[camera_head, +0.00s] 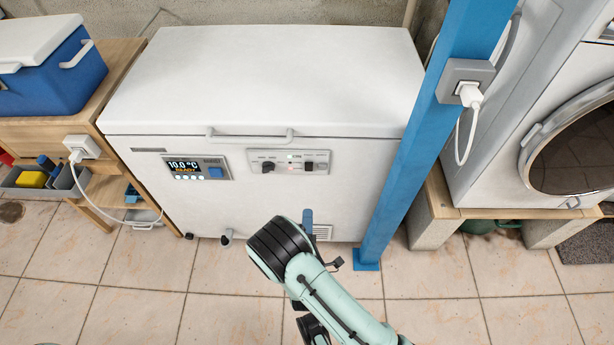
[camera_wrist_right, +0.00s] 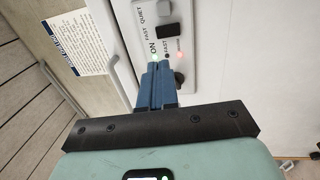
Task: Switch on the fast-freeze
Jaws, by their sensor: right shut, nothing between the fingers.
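The white chest freezer (camera_head: 230,205) stands at the centre with its lid (camera_head: 265,75) shut. On its front, a display (camera_head: 184,168) reads 10.0 °C and READY, beside a blue button (camera_head: 215,172). A grey control panel (camera_head: 289,154) carries a dark knob (camera_head: 268,167) and a black rocker switch (camera_head: 308,167). In the right wrist view, the rocker (camera_wrist_right: 167,36) lies near FAST and QUIET labels. A red light (camera_wrist_right: 180,53) glows near FAST; a pale light shows by ON. My right gripper (camera_wrist_right: 158,68) is shut and empty before the panel, partly hiding the knob (camera_wrist_right: 179,78). My left gripper is out of view.
A blue post (camera_head: 408,145) with a plugged socket stands right of the freezer. A front-loading machine (camera_head: 525,150) stands farther right on a wooden platform. A wooden shelf (camera_head: 115,75) with a blue cooler (camera_head: 60,75) is at left. The tiled floor in front shows free room.

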